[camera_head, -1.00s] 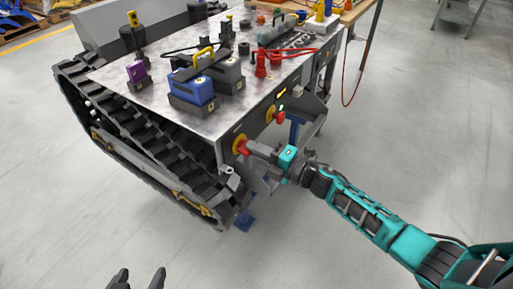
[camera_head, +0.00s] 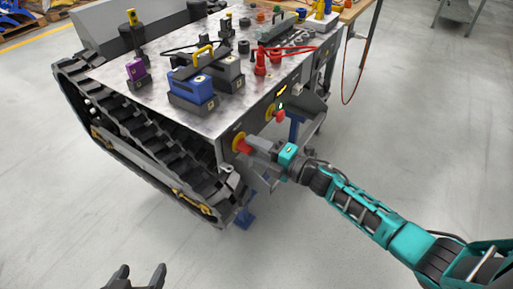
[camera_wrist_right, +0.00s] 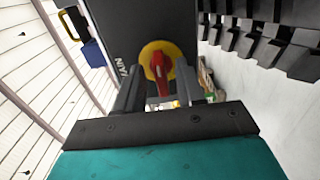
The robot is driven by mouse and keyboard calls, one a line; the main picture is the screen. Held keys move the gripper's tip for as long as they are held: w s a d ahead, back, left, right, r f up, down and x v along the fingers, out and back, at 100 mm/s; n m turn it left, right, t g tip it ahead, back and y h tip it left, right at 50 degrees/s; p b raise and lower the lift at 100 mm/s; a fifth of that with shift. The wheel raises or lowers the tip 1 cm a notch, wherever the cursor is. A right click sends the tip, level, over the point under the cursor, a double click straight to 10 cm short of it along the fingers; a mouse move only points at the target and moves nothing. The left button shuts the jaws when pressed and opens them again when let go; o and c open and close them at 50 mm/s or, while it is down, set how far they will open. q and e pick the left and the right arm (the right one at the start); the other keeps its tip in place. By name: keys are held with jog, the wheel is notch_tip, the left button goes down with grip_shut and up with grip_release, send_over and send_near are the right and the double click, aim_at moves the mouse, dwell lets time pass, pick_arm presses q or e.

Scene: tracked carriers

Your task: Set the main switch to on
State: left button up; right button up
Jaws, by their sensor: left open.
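The main switch (camera_head: 241,143) is a red handle on a round yellow plate, on the dark front panel of the tracked carrier (camera_head: 190,118). In the right wrist view the switch (camera_wrist_right: 160,68) shows its handle nearly upright in the picture, beside lettering that reads MAIN. My right gripper (camera_head: 251,148) is at the switch; in the wrist view its two fingers (camera_wrist_right: 160,88) stand on either side of the red handle, with gaps visible. Whether a finger touches the handle is unclear. My left gripper (camera_head: 139,277) is open and empty, low in the head view, away from the carrier.
A second red and yellow switch (camera_head: 274,114) sits further along the panel, near a small green light. The carrier's deck bears a blue block (camera_head: 194,91), a purple block (camera_head: 137,69) and red connectors (camera_head: 261,66). A black track (camera_head: 130,128) runs along the left. Floor in front is clear.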

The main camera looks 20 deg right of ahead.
pick_arm(q)
jog(key=shift+s+a+r+p, duration=0.1)
jog(key=shift+r+p, duration=0.45)
jog(key=shift+p, duration=0.1)
pick_arm(e)
jog(key=v, duration=1.3)
pick_arm(q)
jog(key=shift+y, duration=0.6)
jog(key=a+r+p, duration=0.1)
jog(key=p, duration=0.2)
jog(key=s+a+r+p, duration=0.1)
jog(key=r+p, duration=0.1)
jog(key=a+r+p, duration=0.1)
jog(key=p, duration=0.2)
jog(key=shift+s+r+p, duration=0.2)
jog(key=shift+r+p, duration=0.05)
jog(key=shift+p, duration=0.1)
pick_arm(e)
jog(key=s+a+m+g+h, duration=0.1)
jog(key=s+a+m+h, duration=0.2)
jog(key=s+m, duration=0.3)
jog(key=s+a+m+g+h, duration=0.2)
jog(key=s+a+m+h, duration=0.2)
jog(key=m, duration=1.3)
jog(key=s+h, duration=0.2)
jog(key=shift+s+a+r, duration=0.25)
jog(key=shift+s+r, duration=0.05)
jog(key=shift+s, duration=0.1)
